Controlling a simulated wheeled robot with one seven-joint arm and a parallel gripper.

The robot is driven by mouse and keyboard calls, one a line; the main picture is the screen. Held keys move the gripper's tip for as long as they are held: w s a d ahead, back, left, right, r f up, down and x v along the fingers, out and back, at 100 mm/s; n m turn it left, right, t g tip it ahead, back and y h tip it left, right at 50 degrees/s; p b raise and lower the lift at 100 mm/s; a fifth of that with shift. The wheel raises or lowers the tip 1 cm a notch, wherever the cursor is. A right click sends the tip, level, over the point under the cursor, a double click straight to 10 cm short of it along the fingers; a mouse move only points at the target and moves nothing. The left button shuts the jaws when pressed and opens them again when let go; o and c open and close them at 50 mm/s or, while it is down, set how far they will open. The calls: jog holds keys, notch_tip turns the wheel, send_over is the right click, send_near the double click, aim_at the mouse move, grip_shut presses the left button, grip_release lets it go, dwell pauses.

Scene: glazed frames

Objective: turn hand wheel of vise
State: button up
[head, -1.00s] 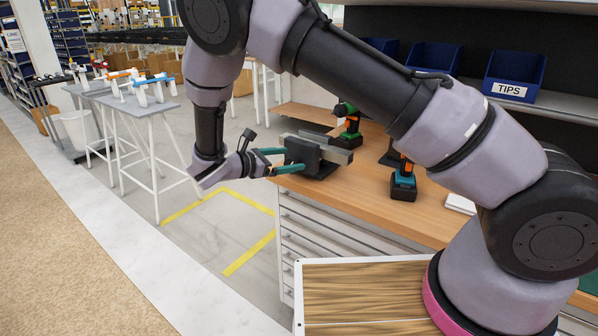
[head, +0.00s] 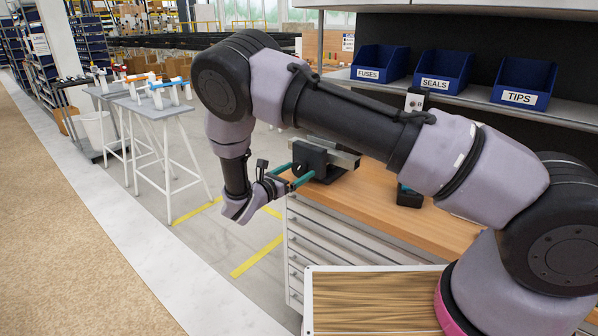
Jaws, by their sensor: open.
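The vise (head: 345,158) stands at the left end of the wooden workbench (head: 375,207). It has a dark block body facing my gripper and a grey metal jaw part behind. My gripper (head: 303,170) is at the near left face of the vise, with its two teal fingers spread apart and pointing at the dark block. The finger tips overlap the block in the picture; I cannot tell whether they touch it. The hand wheel does not show clearly; the area between the fingers is small and dark.
My arm crosses the picture and hides much of the bench top. A dark tool base (head: 409,197) stands on the bench under my arm. Blue bins (head: 380,62) line the shelf behind. Bench drawers (head: 335,250) are below. White stands (head: 160,115) are at left, with free floor between.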

jog(key=shift+w+d, duration=0.35)
jog(key=shift+w, duration=0.1)
jog(key=c, duration=1.3)
jog(key=shift+c, duration=0.2)
jog(key=shift+m, duration=0.3)
